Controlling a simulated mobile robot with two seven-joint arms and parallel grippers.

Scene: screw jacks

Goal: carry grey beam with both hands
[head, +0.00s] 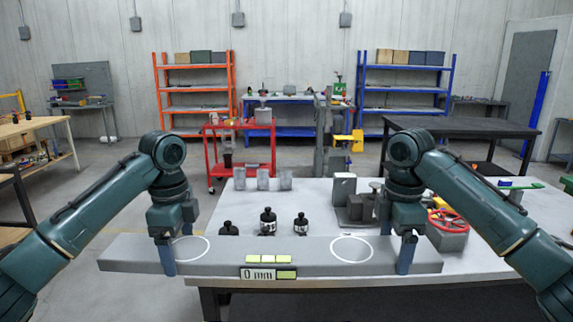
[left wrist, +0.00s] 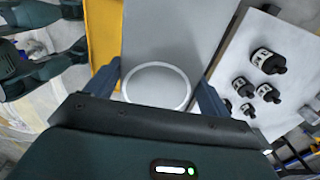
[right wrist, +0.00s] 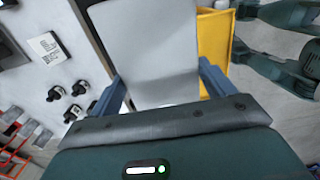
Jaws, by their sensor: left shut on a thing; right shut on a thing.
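The grey beam (head: 315,262) lies level across the head view, near the front edge of the table. Its top bears two white circles, and its front has a label reading "0 mm" with yellow-green patches. My left gripper (head: 168,258) is shut on the beam near its left end. My right gripper (head: 406,256) is shut on it near its right end. In the left wrist view the beam (left wrist: 165,45) runs between the blue fingers, with one circle close to them. In the right wrist view the beam (right wrist: 150,45) also sits between the fingers.
Black screw jacks (head: 268,222) stand on the light table (head: 320,215) behind the beam. Grey blocks (head: 263,180), a grey device (head: 355,207) and a red handwheel (head: 449,220) are further back or right. A red cart (head: 240,150) stands beyond.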

